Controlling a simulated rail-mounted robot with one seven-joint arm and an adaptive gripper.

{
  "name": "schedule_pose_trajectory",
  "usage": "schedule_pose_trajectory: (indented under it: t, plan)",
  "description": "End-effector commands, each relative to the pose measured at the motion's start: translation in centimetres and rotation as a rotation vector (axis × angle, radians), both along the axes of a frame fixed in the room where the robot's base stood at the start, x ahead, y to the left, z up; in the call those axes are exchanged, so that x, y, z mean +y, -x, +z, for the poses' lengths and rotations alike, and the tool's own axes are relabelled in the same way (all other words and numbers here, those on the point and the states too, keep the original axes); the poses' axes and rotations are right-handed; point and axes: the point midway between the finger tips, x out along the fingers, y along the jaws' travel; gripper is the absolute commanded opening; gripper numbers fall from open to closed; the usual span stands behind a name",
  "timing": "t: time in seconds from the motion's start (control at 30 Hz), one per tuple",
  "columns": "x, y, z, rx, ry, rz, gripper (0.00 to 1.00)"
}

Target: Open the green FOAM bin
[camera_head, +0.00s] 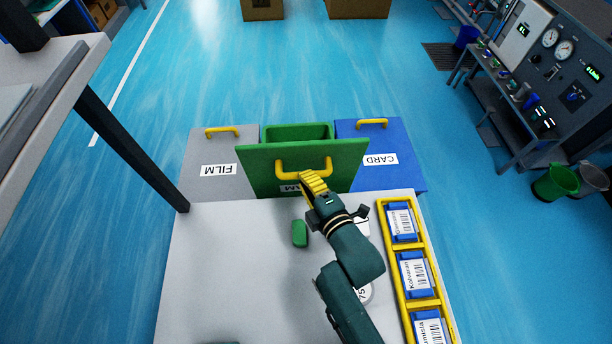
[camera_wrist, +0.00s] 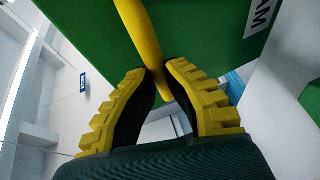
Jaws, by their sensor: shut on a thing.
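The green FOAM bin (camera_head: 297,133) stands between the grey and blue bins, and its open inside shows behind the lid. Its green lid (camera_head: 255,166) is tilted up toward the table side. The yellow lid handle (camera_head: 290,170) is on the lid's near face and also shows in the wrist view (camera_wrist: 142,30). My gripper (camera_head: 310,182) has its yellow fingers closed around the handle; the wrist view shows both fingertips (camera_wrist: 164,78) against it. The FOAM label (camera_wrist: 262,14) is only partly visible, and my gripper hides some of it in the head view.
The grey FILM bin (camera_head: 215,150) and blue CARD bin (camera_head: 405,160) are closed on either side. A small green block (camera_head: 299,233) lies on the light table (camera_head: 220,270). A yellow rack (camera_head: 408,248) with blue labelled boxes lines the table's right edge.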

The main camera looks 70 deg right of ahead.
Motion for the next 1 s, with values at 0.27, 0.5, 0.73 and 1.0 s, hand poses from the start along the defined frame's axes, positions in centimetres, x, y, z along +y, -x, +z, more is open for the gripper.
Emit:
schedule_pose_trajectory:
  t: [0.27,0.5,0.73,1.0]
  plan:
    - [0.3,0.2,-2.0,0.030,-0.031,0.001,0.20]
    - [0.2,0.2,-1.7,0.026,-0.025,0.001,0.45]
    - [0.1,0.1,-1.2,0.020,-0.019,0.001,0.45]
    - [0.5,0.6,-1.0,0.017,-0.015,0.000,0.45]
